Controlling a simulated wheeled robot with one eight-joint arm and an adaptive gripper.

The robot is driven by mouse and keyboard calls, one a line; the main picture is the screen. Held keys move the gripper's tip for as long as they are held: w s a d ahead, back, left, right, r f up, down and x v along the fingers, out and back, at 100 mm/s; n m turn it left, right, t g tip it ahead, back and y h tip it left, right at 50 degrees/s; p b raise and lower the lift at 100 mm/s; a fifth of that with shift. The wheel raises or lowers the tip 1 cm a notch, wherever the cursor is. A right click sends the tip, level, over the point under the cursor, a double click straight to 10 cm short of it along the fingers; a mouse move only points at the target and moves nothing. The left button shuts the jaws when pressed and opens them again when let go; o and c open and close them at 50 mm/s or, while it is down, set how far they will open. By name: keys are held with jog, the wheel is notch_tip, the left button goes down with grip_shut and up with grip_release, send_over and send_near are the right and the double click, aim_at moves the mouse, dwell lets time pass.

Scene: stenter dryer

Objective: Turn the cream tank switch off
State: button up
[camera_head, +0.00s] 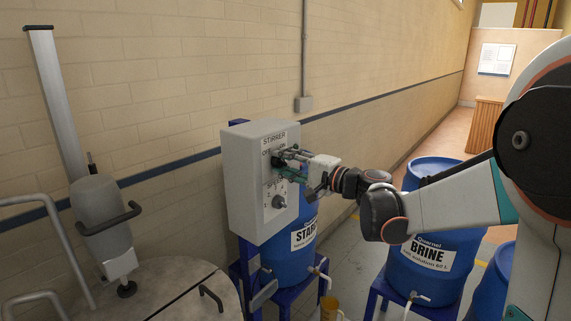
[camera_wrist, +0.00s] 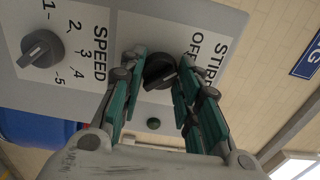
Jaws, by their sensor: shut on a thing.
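A grey control box (camera_head: 243,185) marked STIRRER stands at the wall, left of centre in the head view. Its upper black rotary switch (camera_wrist: 160,71) sits beside the OFF lettering on a white label in the wrist view. My gripper (camera_head: 282,161) reaches the box from the right. In the wrist view its green-padded fingers (camera_wrist: 160,82) straddle the switch and are shut on it. The fingers hide part of the switch and its label, so I cannot tell its exact setting. No label reading cream is legible.
A grey speed knob (camera_wrist: 42,49) sits below the switch on the box. A beige-topped vessel (camera_head: 184,292) with a mixer motor (camera_head: 101,205) stands left.

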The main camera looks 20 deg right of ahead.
dwell(0.3)
jog(key=o, duration=1.1)
jog(key=v, duration=1.2)
